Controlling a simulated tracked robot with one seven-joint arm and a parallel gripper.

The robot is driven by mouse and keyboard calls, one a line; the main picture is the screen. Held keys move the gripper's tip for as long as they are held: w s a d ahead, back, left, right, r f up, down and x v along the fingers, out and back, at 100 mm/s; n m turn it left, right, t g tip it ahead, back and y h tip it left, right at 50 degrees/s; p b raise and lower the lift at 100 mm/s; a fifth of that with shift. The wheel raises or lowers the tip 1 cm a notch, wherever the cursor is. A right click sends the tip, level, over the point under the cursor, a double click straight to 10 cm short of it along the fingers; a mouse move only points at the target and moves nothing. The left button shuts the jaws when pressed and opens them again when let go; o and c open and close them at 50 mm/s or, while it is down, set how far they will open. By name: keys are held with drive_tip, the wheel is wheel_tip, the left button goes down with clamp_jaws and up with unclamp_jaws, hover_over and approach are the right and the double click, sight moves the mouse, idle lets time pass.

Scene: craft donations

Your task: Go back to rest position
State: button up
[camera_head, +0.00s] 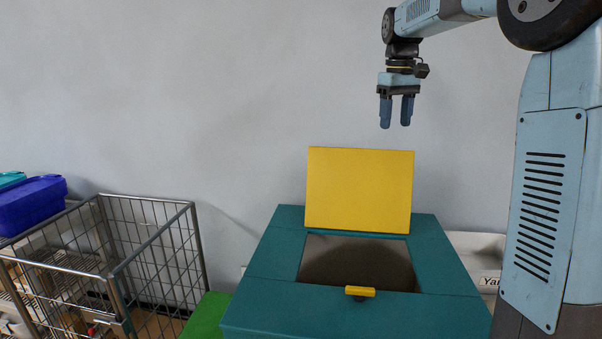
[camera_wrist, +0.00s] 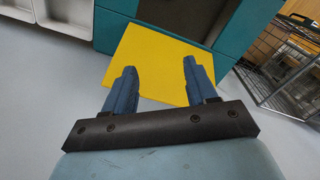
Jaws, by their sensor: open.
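My gripper (camera_head: 397,110) hangs pointing down in the head view, above the raised yellow lid (camera_head: 360,188) of a teal box (camera_head: 262,292). Its two blue fingers are apart with nothing between them. The lid stands upright at the back of the box's dark square opening (camera_head: 350,262). A small yellow handle (camera_head: 360,291) sits at the opening's front edge. In the wrist view, my gripper (camera_wrist: 158,80) is open in front of the yellow lid (camera_wrist: 158,58), clear of it. The inside of the box is too dark to make out.
A wire cage cart (camera_head: 160,240) stands left of the box, with a blue bin (camera_head: 32,203) at its far left. A green surface (camera_head: 207,316) lies between them. A white bin with a partly hidden label (camera_head: 490,281) is behind my arm at right. The grey wall above is bare.

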drive_tip(key=s+f+m+t, duration=0.2)
drive_tip(key=s+f+t, duration=0.1)
drive_tip(key=s, duration=1.5)
drive_tip(key=s+f+m+t, duration=0.2)
drive_tip(key=s+f, duration=0.8)
drive_tip(key=s, duration=0.4)
drive_tip(key=shift+s, duration=0.1)
drive_tip(key=shift+c, duration=0.3)
